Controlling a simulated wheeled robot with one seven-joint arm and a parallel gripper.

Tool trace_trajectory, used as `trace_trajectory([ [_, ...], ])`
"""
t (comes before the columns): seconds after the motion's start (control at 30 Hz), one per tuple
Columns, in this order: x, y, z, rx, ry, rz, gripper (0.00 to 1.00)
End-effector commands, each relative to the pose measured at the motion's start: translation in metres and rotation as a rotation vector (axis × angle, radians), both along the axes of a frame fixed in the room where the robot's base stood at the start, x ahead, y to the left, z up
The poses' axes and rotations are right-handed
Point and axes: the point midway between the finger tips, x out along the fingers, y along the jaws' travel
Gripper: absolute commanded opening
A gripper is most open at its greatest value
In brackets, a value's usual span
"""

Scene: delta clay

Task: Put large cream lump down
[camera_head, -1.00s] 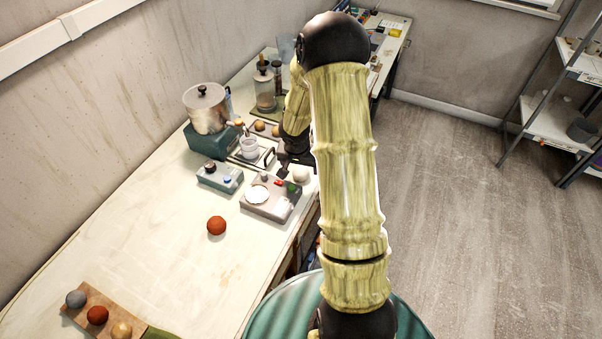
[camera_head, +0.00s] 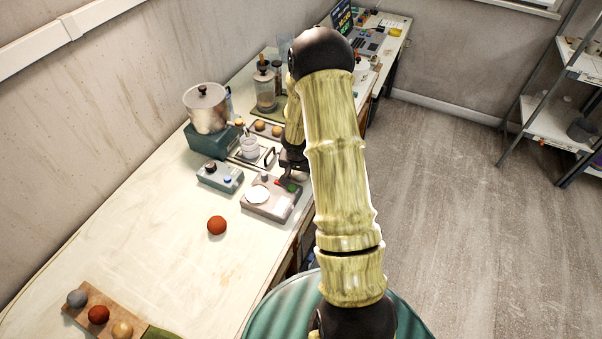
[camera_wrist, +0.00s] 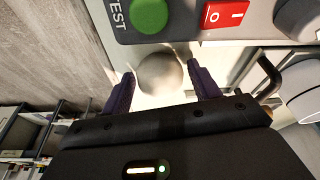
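A large cream lump (camera_wrist: 158,74), round and pale, shows in the wrist view between the two fingertips of my gripper (camera_wrist: 162,80). The fingers stand apart on either side of it, with a narrow gap seeming to show at each side. The lump lies close beside the grey device with a green TEST button and a red switch. In the head view my gripper (camera_head: 291,174) is low at the device's far right corner, partly hidden by my arm. The lump cannot be made out there.
The grey device (camera_head: 259,210) with a white round plate stands on the pale table (camera_head: 160,235). A small control box (camera_head: 219,178), a metal pot (camera_head: 206,110) and a tray of lumps (camera_head: 265,131) are nearby. An orange-red ball (camera_head: 217,225) lies in front, with clear table around it.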

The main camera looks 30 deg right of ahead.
Motion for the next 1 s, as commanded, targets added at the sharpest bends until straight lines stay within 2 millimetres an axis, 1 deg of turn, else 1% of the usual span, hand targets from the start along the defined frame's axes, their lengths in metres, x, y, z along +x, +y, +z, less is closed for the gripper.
trace_trajectory([
  [0.03, 0.000, 0.000, 0.000, 0.000, 0.000, 0.000, 0.51],
  [0.07, 0.000, 0.000, 0.000, 0.000, 0.000, 0.000, 0.45],
  [0.1, 0.000, 0.000, 0.000, 0.000, 0.000, 0.000, 0.37],
  [0.2, 0.000, 0.000, 0.000, 0.000, 0.000, 0.000, 0.21],
  [0.43, 0.000, 0.000, 0.002, -0.001, -0.001, 0.000, 0.20],
  [0.57, 0.001, -0.001, 0.012, -0.001, -0.003, -0.003, 0.20],
  [0.67, 0.001, -0.001, 0.027, 0.000, -0.004, -0.003, 0.20],
  [0.9, 0.001, -0.001, 0.073, 0.000, -0.005, -0.003, 0.20],
  [1.0, 0.001, -0.001, 0.088, -0.001, -0.004, -0.003, 0.20],
])
